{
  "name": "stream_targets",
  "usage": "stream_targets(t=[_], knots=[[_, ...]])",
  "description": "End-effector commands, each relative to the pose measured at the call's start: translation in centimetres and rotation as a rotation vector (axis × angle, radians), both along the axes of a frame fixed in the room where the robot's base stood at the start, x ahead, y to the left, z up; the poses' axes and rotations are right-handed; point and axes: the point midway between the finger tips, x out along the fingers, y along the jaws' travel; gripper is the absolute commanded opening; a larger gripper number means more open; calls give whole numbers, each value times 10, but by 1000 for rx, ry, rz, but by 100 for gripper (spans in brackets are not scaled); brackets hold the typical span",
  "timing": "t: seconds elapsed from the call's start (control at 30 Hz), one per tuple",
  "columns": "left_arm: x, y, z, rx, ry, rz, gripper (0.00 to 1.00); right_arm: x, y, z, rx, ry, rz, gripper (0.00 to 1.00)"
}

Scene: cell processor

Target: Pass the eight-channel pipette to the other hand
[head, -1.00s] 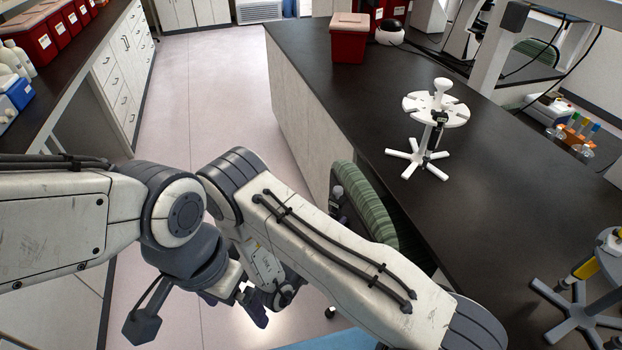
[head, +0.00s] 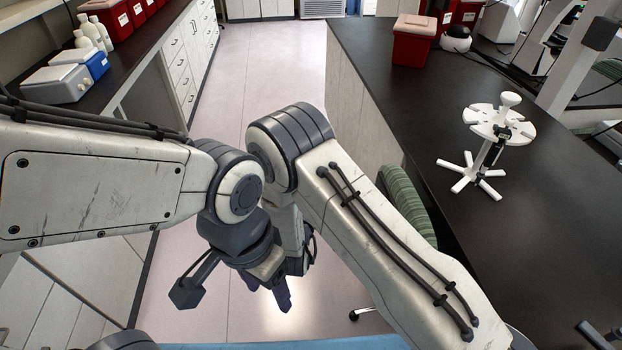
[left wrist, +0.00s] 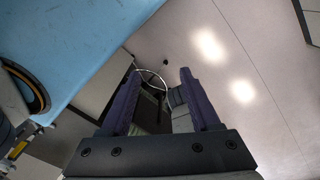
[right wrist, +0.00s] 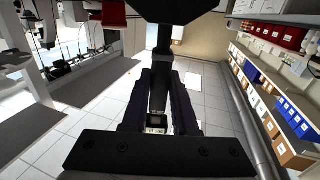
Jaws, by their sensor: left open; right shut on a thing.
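My left gripper (head: 282,292) hangs low over the floor in the head view, its purple fingers pointing down. In the right wrist view my right gripper (right wrist: 162,90) is shut on the dark eight-channel pipette (right wrist: 157,121), whose body with a small display lies between the fingers. A wide dark block at that view's top edge may be its head; I cannot tell. The pipette and right gripper are hidden behind my arms in the head view.
A black-topped bench (head: 440,240) runs along the right, with a white pipette stand (head: 497,130) holding a dark pipette and a red box (head: 413,42). A green striped chair (head: 407,205) stands beside it. A left bench holds bottles and boxes. The floor between is open.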

Motion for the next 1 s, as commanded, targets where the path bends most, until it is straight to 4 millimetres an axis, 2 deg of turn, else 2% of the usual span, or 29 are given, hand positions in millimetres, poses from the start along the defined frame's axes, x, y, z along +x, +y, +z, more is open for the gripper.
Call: stream_targets(t=[0.17,0.23,0.27,0.3,0.4,0.6,0.7,0.83,1.0], knots=[[21,29,-26,79,62,94,64,1,0,1,1,-1,1,0],[39,47,-41,114,73,140,64,0,0,1,1,-1,1,0],[52,55,-48,123,52,154,64,0,0,1,1,-1,1,0],[75,62,-56,126,2,160,64,0,0,1,1,-1,1,0],[134,67,-64,103,-166,137,64,0,0,1,1,-1,0,0],[234,60,-66,-7,-471,49,64,0,0,1,1,-1,-1,0],[274,51,-63,-92,-602,-7,64,0,0,1,1,-1,-1,0],[313,35,-56,-232,-746,-92,64,0,0,1,1,-1,-1,0],[339,13,-45,-464,-885,-201,64,0,0,1,1,-2,-1,0]])
